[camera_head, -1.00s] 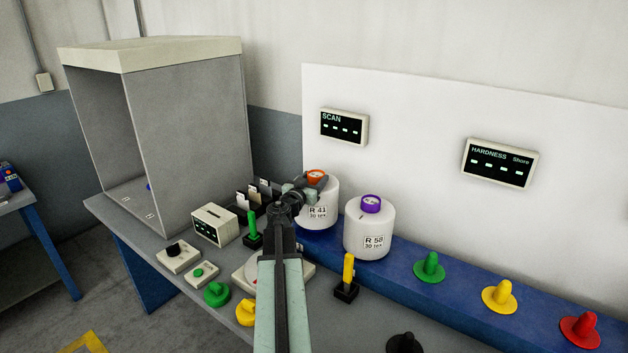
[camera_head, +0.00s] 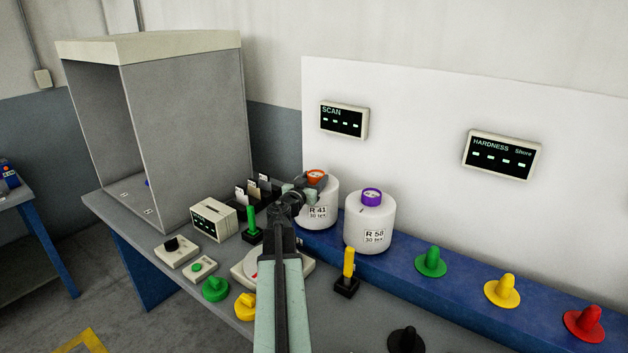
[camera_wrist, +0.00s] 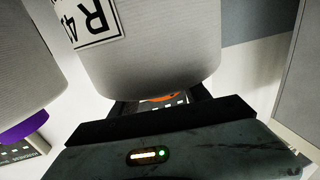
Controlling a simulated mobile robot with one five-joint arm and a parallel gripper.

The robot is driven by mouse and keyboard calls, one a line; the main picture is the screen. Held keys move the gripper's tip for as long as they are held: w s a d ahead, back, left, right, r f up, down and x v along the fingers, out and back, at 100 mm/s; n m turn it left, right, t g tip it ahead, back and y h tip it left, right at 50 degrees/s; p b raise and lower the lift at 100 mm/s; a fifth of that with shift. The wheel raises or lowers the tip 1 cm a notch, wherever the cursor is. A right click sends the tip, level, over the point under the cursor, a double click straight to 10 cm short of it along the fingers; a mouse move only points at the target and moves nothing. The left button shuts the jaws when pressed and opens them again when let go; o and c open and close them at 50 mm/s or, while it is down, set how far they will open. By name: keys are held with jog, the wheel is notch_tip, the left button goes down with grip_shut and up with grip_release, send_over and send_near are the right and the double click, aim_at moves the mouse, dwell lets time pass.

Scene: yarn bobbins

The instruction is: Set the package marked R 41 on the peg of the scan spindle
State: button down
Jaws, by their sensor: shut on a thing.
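The package marked R 41 (camera_head: 318,208) is a white bobbin with an orange top, standing on the blue ledge in the head view. My gripper (camera_head: 312,184) is at its orange top and shut on it. In the wrist view the white package (camera_wrist: 150,50) fills the upper middle, with part of its R 4 label, and a bit of orange shows between the fingers (camera_wrist: 160,101). A SCAN display (camera_head: 343,120) hangs on the white panel. I cannot tell for sure which peg is the scan spindle; a black peg (camera_head: 406,341) shows at the bottom edge.
The package R 58 (camera_head: 370,226), with a purple top, stands close to the right of R 41. Green (camera_head: 431,262), yellow (camera_head: 502,290) and red (camera_head: 584,324) pegs line the ledge. A grey booth (camera_head: 190,140) stands at left. A yellow-handled lever (camera_head: 347,272) stands in front.

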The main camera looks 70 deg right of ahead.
jog(key=shift+f, duration=0.15)
jog(key=shift+c, duration=2.2)
grip_release()
jog(key=shift+a, duration=0.15)
jog(key=a, duration=0.7)
jog(key=shift+w+a, duration=0.25)
jog(key=shift+a, duration=0.05)
